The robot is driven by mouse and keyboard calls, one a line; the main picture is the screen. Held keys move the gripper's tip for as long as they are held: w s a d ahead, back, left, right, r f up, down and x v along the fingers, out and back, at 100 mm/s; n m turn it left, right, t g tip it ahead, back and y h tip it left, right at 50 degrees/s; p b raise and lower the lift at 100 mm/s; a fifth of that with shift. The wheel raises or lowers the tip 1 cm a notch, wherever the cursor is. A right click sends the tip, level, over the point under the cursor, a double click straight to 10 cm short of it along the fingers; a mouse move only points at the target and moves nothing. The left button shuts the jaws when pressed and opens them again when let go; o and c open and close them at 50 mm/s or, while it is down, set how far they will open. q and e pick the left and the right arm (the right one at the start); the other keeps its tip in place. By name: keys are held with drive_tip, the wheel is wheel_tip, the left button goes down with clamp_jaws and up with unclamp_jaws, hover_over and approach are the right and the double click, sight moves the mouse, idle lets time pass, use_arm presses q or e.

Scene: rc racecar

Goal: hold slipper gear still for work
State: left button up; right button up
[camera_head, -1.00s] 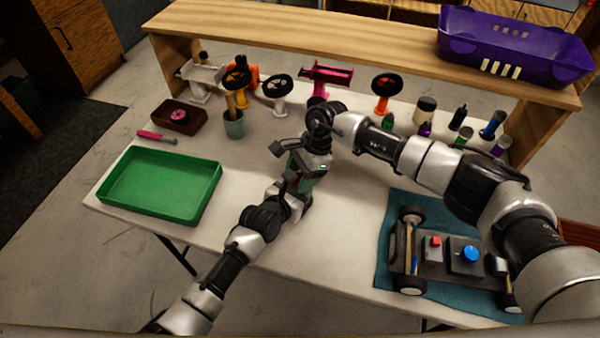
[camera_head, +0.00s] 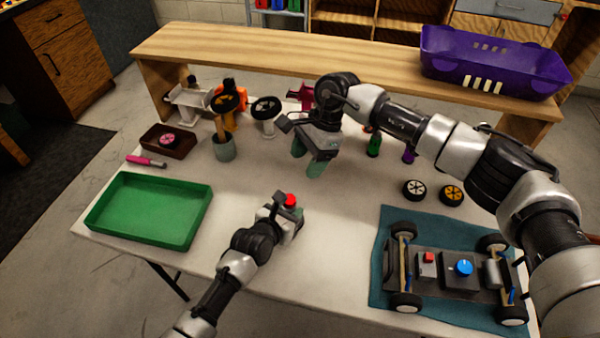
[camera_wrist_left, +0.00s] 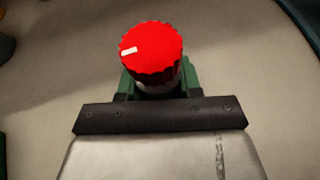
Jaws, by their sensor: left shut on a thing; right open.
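The slipper gear, a red ribbed knob-like piece with a white mark (camera_wrist_left: 150,50), stands upright at my left gripper (camera_wrist_left: 152,82). My left gripper is shut on it, with green finger pads showing at its sides, low over the table. In the head view the red gear (camera_head: 291,200) shows at the end of my left arm. My right gripper (camera_head: 317,168) is open and empty above the table, up and to the right of the gear and apart from it.
A green tray (camera_head: 150,241) lies at the left. A car chassis (camera_head: 440,288) sits on a teal mat (camera_head: 385,235) at the right. Two loose wheels (camera_head: 413,188) lie above it. The table's middle front is clear.

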drive_tip(key=shift+d+r, duration=0.1)
drive_tip(key=shift+r, duration=0.3)
use_arm(q)
drive_tip(key=o, duration=1)
drive_tip(key=shift+o, duration=0.2)
drive_tip(key=shift+s, duration=0.1)
drive_tip(key=v, duration=1.2)
drive_tip(key=shift+a, duration=0.1)
drive_tip(key=shift+f, duration=0.1)
